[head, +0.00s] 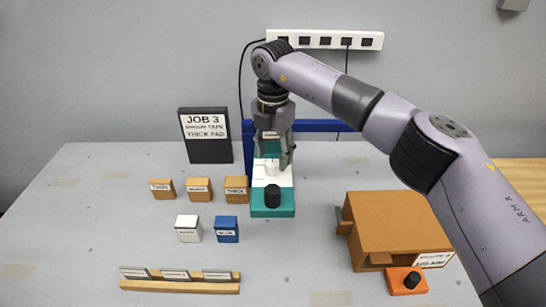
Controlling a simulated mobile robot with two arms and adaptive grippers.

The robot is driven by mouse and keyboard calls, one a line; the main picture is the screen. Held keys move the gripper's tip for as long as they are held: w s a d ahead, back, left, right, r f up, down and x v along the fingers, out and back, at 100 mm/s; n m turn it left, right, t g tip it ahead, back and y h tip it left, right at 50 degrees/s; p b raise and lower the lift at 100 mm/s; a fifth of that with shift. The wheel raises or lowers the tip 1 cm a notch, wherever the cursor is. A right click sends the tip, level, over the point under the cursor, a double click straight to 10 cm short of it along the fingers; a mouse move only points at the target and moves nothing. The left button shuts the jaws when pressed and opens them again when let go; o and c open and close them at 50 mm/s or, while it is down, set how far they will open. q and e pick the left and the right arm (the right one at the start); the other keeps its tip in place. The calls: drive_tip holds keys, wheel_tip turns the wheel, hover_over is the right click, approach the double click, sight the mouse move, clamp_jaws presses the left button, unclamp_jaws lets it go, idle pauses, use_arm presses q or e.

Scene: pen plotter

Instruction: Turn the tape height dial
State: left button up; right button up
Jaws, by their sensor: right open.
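A teal device (272,212) with a white upper plate stands near the middle of the table, in front of a blue frame (318,126). A black round knob (272,195) sits on its front part, and a small white upright piece (272,168) stands behind the knob. Another black knob (411,280) sits on an orange base at the lower right. I cannot read which knob is the tape height dial. My right gripper (274,157) points down over the teal device, open, with its fingertips near the white piece and behind the front black knob. My left gripper is not in view.
A white block (188,229), a blue block (226,230) and a wooden rack (180,286) are nearer. A brown box (397,225) stands right, below my arm.

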sight(272, 166)
wheel_tip(272, 166, down, 2)
drive_tip(key=shift+w+f, duration=0.1)
drive_tip(key=shift+f, duration=0.3)
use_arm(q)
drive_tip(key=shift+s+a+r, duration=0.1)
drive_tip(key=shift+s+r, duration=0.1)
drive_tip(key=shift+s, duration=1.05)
use_arm(e)
drive_tip(key=shift+c, duration=0.3)
drive_tip(key=c, duration=0.5)
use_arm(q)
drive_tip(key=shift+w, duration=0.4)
use_arm(e)
drive_tip(key=c, duration=0.6)
